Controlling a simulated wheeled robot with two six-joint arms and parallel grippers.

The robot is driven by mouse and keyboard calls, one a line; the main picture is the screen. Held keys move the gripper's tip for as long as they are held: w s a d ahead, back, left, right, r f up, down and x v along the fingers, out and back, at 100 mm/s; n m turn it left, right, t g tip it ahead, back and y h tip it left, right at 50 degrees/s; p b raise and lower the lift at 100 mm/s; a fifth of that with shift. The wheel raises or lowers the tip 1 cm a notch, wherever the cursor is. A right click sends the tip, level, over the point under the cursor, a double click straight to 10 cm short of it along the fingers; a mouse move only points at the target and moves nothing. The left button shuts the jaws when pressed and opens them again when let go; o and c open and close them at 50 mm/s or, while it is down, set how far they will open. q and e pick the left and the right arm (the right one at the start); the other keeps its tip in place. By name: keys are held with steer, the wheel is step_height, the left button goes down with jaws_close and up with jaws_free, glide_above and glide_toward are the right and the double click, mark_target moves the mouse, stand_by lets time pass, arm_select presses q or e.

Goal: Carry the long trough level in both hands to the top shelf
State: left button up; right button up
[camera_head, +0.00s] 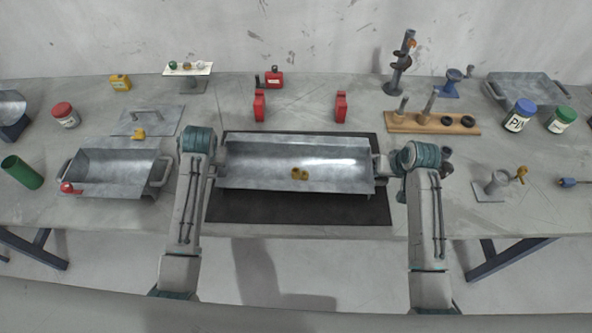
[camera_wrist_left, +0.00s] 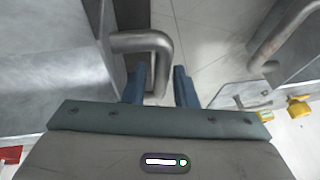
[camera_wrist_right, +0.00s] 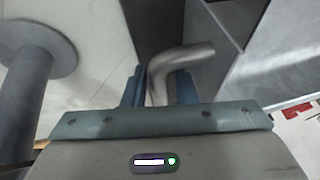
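The long grey metal trough (camera_head: 250,160) lies on a black mat (camera_head: 300,214) at the middle of the table, with a small dark-yellow object (camera_head: 299,174) at its near side. My left gripper (camera_head: 212,167) is at its left end. In the left wrist view the bent tube handle (camera_wrist_left: 160,68) lies between my two fingers (camera_wrist_left: 160,88), with a gap visible beside it. My right gripper (camera_head: 384,166) is at the right end. In the right wrist view the other handle (camera_wrist_right: 180,56) lies between my fingers (camera_wrist_right: 160,88), which stand similarly apart. No shelf is recognisable.
A shorter handled tray (camera_head: 115,165) is left of my left arm. Two red blocks (camera_head: 259,106) (camera_head: 341,107) stand behind the trough. A wooden board with pegs (camera_head: 430,123) and a small metal stand (camera_head: 490,187) are to the right. Jars and tools occupy both table sides.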

arm_select(q)
steer(key=shift+w+a+f, duration=0.15)
steer(key=shift+w+f, duration=0.1)
steer(key=shift+f, duration=0.3)
arm_select(e)
steer(key=shift+w+a+f, duration=0.15)
steer(key=shift+w+f, duration=0.1)
steer(key=shift+f, duration=0.25)
arm_select(q)
jaws_close()
arm_select(e)
jaws_close()
arm_select(q)
steer(key=shift+s, duration=0.1)
steer(key=shift+r, duration=0.25)
arm_select(e)
steer(key=shift+r, duration=0.2)
